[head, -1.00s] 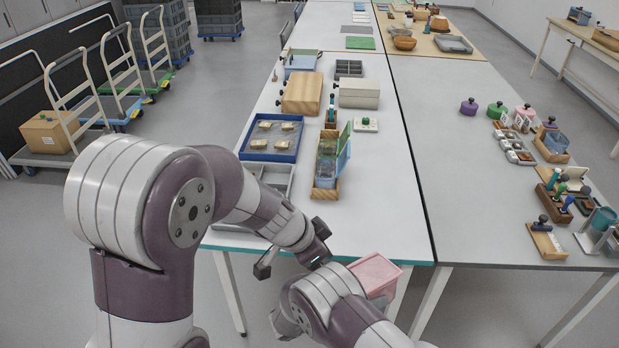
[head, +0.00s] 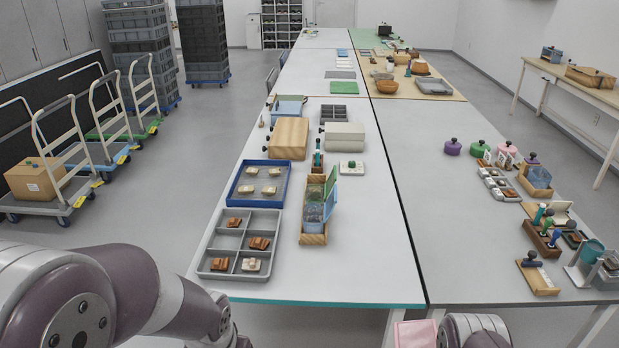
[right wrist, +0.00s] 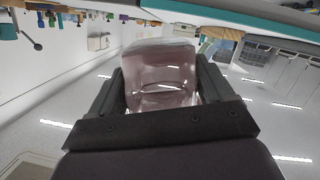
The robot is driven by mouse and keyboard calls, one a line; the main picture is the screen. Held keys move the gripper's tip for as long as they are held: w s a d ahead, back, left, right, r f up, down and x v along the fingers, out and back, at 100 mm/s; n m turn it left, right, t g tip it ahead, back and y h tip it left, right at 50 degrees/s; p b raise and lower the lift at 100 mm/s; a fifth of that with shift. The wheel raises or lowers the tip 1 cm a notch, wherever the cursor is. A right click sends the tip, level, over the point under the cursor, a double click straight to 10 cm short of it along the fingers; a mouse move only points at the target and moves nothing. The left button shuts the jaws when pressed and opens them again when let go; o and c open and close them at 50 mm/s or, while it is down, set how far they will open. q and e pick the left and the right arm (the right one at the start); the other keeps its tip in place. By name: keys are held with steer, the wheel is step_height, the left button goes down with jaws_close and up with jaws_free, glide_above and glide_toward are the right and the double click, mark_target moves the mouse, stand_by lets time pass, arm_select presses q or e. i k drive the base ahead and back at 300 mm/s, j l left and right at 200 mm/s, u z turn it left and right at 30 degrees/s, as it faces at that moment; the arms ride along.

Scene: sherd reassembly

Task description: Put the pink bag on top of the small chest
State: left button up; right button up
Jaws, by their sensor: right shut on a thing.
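The pink bag is a pale pink, box-like thing. It shows at the bottom edge of the head view (head: 414,335), cut off by the frame, and between the fingers in the right wrist view (right wrist: 160,72). My right gripper (right wrist: 163,82) is shut on it, one dark finger on each side, off the table's near edge. A wooden box (head: 288,138) and a pale grey-white box (head: 344,137) stand side by side on the left table; I cannot tell which is the small chest. My left arm comes in at the lower left; its gripper is out of frame.
A grey divided tray (head: 245,223) and a blue tray (head: 235,187) hold sherds along the left side. A wooden holder with blue panes (head: 314,240) stands right of them. The table's (head: 372,240) right part is clear. The right table carries stamps and small boxes.

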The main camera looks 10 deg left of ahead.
mark_target(291, 138)
steer(key=i+j+u, duration=0.15)
steer(key=j+u, duration=0.2)
steer(key=i+j+u, duration=0.2)
steer(key=u, duration=0.15)
steer(key=i+j+u, duration=0.55)
steer(key=u, duration=0.25)
steer(key=i+j+u, duration=0.2)
steer(key=u, duration=0.3)
steer(key=i+j+u, duration=0.15)
steer(key=i+u, duration=0.15)
steer(key=u, duration=0.15)
steer(key=i+j+z, duration=0.1)
steer(key=i, duration=0.35)
steer(key=i+j, duration=0.15)
steer(key=i, duration=0.25)
steer(key=i+l+z, duration=0.15)
steer(key=z, duration=0.3)
steer(key=i+z, duration=0.25)
steer(key=z, duration=0.2)
steer(key=i+z, duration=0.2)
steer(key=z, duration=0.3)
steer(key=i+j+z, duration=0.1)
steer(key=z, duration=0.35)
steer(key=i+z, duration=0.4)
steer(key=i+j+z, duration=0.25)
steer(key=i+z, duration=0.15)
steer(key=i+j+z, duration=0.8)
steer(key=i, duration=0.05)
